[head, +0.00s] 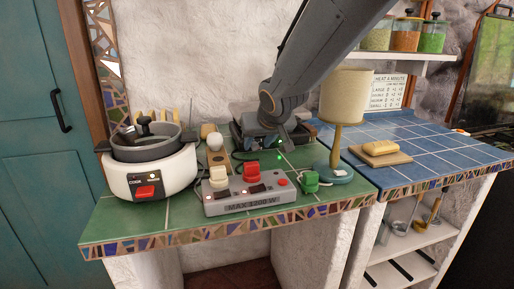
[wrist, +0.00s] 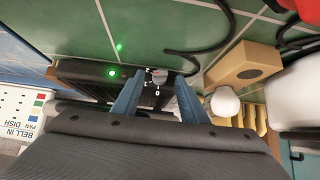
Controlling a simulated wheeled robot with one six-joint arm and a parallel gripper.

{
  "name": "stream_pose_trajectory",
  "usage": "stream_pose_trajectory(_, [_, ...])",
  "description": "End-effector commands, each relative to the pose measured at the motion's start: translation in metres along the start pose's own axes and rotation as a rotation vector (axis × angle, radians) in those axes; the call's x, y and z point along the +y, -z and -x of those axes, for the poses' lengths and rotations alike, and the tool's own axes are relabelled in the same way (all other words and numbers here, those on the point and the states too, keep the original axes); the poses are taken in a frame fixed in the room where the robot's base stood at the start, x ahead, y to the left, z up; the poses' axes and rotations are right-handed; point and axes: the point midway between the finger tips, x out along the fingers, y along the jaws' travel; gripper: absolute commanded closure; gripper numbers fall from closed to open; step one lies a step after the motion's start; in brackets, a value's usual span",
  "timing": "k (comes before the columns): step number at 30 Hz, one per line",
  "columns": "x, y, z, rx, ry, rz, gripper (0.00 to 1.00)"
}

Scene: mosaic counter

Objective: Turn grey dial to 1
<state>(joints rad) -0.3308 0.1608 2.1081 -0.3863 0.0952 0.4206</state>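The grey dial (wrist: 159,75) is small and sits on the front of a dark appliance (wrist: 85,72), beside a lit green lamp (wrist: 112,72). In the head view my gripper (head: 286,143) is low at the front of the dark appliance (head: 245,128), and the dial is hidden.
A grey power strip (head: 250,199) with plugs and a red switch lies in front. A white cooker (head: 150,175) stands left, a lamp (head: 343,98) right. A wooden block with a white bulb (wrist: 222,100) and a black cable (wrist: 222,45) are close to my gripper.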

Motion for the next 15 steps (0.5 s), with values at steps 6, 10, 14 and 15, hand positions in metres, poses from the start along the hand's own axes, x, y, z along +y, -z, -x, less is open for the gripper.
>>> stream_pose_trajectory(6, [0.0,0.0,-0.018,0.0,0.0,0.0,0.61])
stream_pose_trajectory(10, [0.0,0.0,-0.019,0.001,0.0,0.0,0.61])
stream_pose_trajectory(14, [0.0,0.0,-0.018,0.001,0.0,0.0,0.61])
stream_pose_trajectory(15, [0.0,0.0,-0.018,0.001,0.0,0.0,0.64])
